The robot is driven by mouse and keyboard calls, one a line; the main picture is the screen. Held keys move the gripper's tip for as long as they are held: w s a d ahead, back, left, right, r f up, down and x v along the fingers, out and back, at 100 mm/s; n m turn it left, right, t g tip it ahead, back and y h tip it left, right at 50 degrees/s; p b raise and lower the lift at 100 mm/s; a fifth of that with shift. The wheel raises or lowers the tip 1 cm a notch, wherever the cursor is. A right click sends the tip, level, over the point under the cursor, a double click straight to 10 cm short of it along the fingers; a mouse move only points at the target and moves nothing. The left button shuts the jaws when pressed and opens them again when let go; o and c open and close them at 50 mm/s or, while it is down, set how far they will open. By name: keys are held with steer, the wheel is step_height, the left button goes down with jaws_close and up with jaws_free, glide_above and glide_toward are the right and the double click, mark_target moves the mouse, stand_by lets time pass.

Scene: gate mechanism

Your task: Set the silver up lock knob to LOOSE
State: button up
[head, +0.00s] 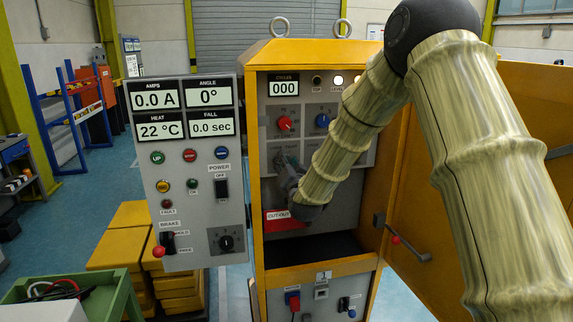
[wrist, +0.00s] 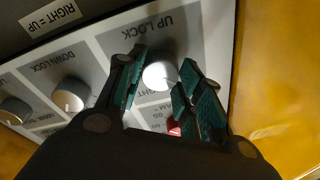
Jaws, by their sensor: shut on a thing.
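The silver up lock knob (wrist: 158,76) shows in the wrist view on a pale panel, below the upside-down label UP LOCK (wrist: 150,27). My gripper (wrist: 168,80) has its teal-padded fingers on either side of this knob and is shut on it. The right finger pads cover part of the panel and of the words beside the knob, so I cannot read which setting it points to. In the head view my gripper (head: 291,180) is inside the open orange cabinet, and the knob cannot be made out behind it.
A second silver knob (wrist: 70,95) sits under the DOWN LOCK label. In the head view a red knob (head: 285,124) and a blue knob (head: 322,121) sit above my gripper. The open cabinet door (head: 480,130) stands right, behind my arm; a grey control panel (head: 190,255) stands left.

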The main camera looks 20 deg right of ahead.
steer(key=shift+f, duration=0.2)
steer(key=o, duration=1)
steer(key=shift+r, duration=0.1)
steer(key=shift+o, duration=0.2)
steer(key=s+f, duration=0.1)
steer(key=s, duration=1.1)
steer(key=shift+a+f, duration=0.2)
steer(key=shift+a, duration=0.2)
